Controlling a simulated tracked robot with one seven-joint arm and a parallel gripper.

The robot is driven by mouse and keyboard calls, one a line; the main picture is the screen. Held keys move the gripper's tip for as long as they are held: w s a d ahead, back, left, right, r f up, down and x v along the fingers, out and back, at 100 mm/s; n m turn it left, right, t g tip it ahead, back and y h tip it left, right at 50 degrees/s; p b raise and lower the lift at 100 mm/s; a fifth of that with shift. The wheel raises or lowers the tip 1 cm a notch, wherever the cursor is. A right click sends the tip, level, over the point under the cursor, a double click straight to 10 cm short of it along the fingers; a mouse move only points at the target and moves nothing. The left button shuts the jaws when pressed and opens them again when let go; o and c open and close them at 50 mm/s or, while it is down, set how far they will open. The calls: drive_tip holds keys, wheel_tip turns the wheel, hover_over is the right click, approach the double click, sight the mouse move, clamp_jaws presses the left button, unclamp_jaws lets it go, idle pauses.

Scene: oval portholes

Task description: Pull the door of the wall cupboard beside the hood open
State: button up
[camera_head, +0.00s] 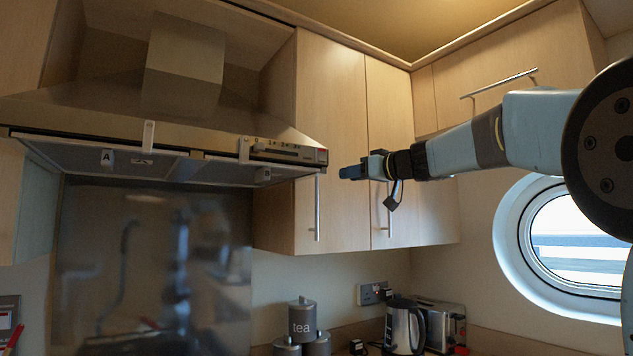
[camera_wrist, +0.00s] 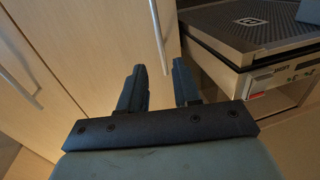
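The wall cupboard has two tall pale wood doors. The door beside the hood (camera_head: 331,120) looks shut and has a vertical bar handle (camera_head: 317,208) low on its left side. That handle also shows in the wrist view (camera_wrist: 157,30), in line with the gap between my fingers. My gripper (camera_head: 350,172) is in front of this door, right of the handle in the head view. In the wrist view, my gripper (camera_wrist: 158,72) has its two dark fingers apart with nothing clearly held. I cannot tell how far the handle lies beyond the fingertips.
The steel hood (camera_head: 160,125) sticks out left of the door; its edge (camera_wrist: 225,50) is close right of my fingers in the wrist view. The second door's handle (camera_head: 389,208) is behind my gripper. A kettle (camera_head: 404,325) and tea canister (camera_head: 302,320) stand below.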

sight(317, 179)
drive_tip(key=x, duration=1.4)
drive_tip(key=shift+d+r, duration=0.1)
clamp_jaws()
drive_tip(key=shift+d, duration=0.2)
